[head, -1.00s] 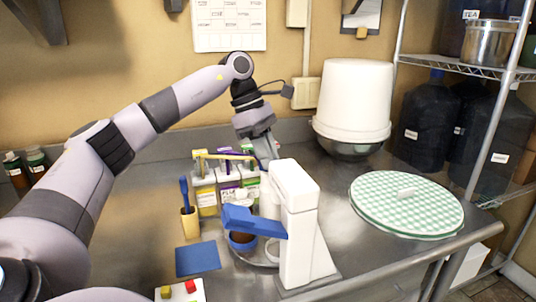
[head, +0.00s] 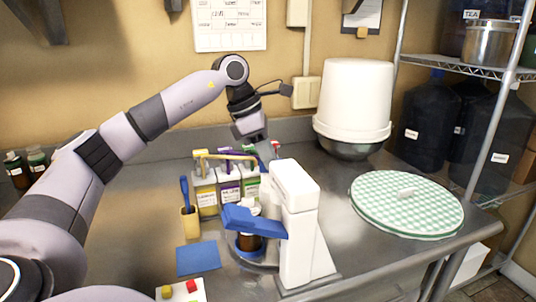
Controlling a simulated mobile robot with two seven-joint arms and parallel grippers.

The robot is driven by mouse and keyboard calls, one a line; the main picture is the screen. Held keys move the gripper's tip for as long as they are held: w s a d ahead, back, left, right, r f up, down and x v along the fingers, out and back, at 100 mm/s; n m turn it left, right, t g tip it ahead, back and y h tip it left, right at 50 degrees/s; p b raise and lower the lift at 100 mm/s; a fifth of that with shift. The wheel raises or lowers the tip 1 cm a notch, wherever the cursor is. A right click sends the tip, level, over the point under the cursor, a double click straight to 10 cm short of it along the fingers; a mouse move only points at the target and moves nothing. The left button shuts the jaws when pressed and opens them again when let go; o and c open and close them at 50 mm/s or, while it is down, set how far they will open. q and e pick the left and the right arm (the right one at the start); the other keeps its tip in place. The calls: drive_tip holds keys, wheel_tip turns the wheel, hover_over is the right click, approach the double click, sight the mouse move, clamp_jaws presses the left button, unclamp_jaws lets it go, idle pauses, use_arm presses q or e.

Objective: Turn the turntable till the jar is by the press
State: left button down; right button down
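The press (head: 300,225) is a white upright stand with a blue lever arm (head: 252,222) reaching left. A grey metal turntable (head: 240,258) sits at its left foot, mostly hidden. A brown jar (head: 250,243) stands on the turntable beneath the blue arm, just left of the press column; its upper part is partly covered by the arm. A blue ring shows around its lower part. My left gripper (head: 254,140) points down behind and above the labelled bottles, apart from the jar. Its fingertips are not clear, so its opening cannot be told. My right gripper is not in view.
A caddy of labelled bottles (head: 228,180) with a yellow handle stands behind the turntable. A tan cup with a blue brush (head: 189,222) and a blue mat (head: 198,259) lie left. A white bucket (head: 352,100) and a green checked round cloth (head: 405,208) are right.

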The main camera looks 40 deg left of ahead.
use_arm(q)
drive_tip(key=shift+s+d+n+t+y+p, duration=0.1)
drive_tip(key=shift+n+t+y+p, duration=0.3)
drive_tip(key=shift+n, duration=1.15)
drive_tip(key=shift+d+n+t+y, duration=0.15)
drive_tip(key=shift+n+y, duration=0.45)
drive_tip(key=shift+n, duration=0.95)
drive_tip(key=shift+n+y+p, duration=0.2)
drive_tip(key=shift+n+y, duration=0.4)
drive_tip(key=shift+n, duration=0.8)
drive_tip(key=shift+n+y+p, duration=0.2)
drive_tip(key=shift+n+y, duration=0.4)
drive_tip(key=shift+n, duration=1.2)
drive_tip(key=c, duration=1.1)
unclamp_jaws()
drive_tip(key=v, duration=0.7)
drive_tip(key=shift+d, duration=0.1)
